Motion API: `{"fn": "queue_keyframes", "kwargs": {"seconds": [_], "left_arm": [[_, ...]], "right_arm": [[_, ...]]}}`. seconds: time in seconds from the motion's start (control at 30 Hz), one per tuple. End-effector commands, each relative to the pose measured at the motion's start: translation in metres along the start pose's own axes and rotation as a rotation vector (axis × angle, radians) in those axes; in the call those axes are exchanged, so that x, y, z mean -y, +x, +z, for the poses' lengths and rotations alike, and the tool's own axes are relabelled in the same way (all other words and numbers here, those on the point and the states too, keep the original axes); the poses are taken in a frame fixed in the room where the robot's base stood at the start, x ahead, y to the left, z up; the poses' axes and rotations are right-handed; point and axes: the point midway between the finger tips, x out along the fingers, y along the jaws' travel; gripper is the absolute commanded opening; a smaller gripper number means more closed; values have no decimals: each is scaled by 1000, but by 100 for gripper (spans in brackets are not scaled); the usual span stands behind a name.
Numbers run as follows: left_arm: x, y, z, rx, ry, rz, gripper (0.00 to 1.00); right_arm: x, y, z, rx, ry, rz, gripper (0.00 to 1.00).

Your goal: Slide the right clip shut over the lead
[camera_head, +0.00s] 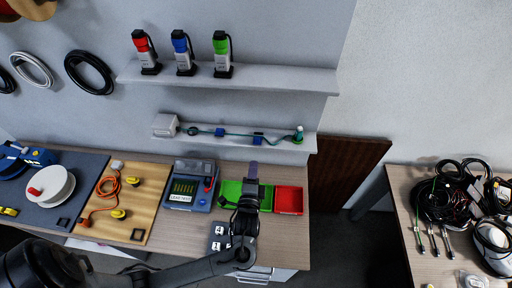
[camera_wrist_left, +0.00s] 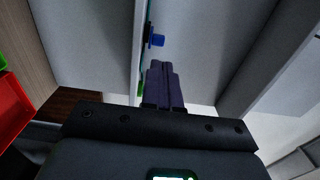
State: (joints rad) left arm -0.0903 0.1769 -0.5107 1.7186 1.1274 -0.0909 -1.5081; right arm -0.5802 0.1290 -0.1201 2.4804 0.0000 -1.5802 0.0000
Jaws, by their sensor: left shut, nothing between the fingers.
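The right clip (camera_head: 258,138) is a small blue block on the teal lead (camera_head: 238,134), which runs along the lower wall shelf (camera_head: 210,144). The left clip (camera_head: 220,132), also blue, sits further left on the lead. Whether either clip is open or shut is too small to tell. My left gripper (camera_head: 253,168) is shut and empty, pointing up just below the right clip with a gap between. In the left wrist view, its closed dark fingers (camera_wrist_left: 161,72) point toward a blue clip (camera_wrist_left: 157,41) just beyond the tips. My right gripper is not in view.
A white box (camera_head: 165,125) and a green-based plug (camera_head: 298,136) stand at the lead's ends. The upper shelf (camera_head: 280,77) holds red, blue and green devices. Below are a green bin (camera_head: 231,190), a red bin (camera_head: 289,200) and a lead tester (camera_head: 190,185).

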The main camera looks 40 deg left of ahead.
Motion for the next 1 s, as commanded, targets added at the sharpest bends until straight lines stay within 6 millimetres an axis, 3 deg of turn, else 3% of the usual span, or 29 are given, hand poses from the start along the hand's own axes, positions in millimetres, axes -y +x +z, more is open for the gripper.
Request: {"fn": "queue_keyframes", "kwargs": {"seconds": [0.2,0.4,0.63,1.0], "left_arm": [[2,42,0,2,2,-2,0],[2,70,0,1,2,-1,0],[0,85,0,0,0,0,0],[0,87,0,0,-1,1,0]], "right_arm": [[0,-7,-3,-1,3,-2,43],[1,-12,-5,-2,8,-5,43],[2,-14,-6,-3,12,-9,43],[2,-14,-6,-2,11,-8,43]]}}
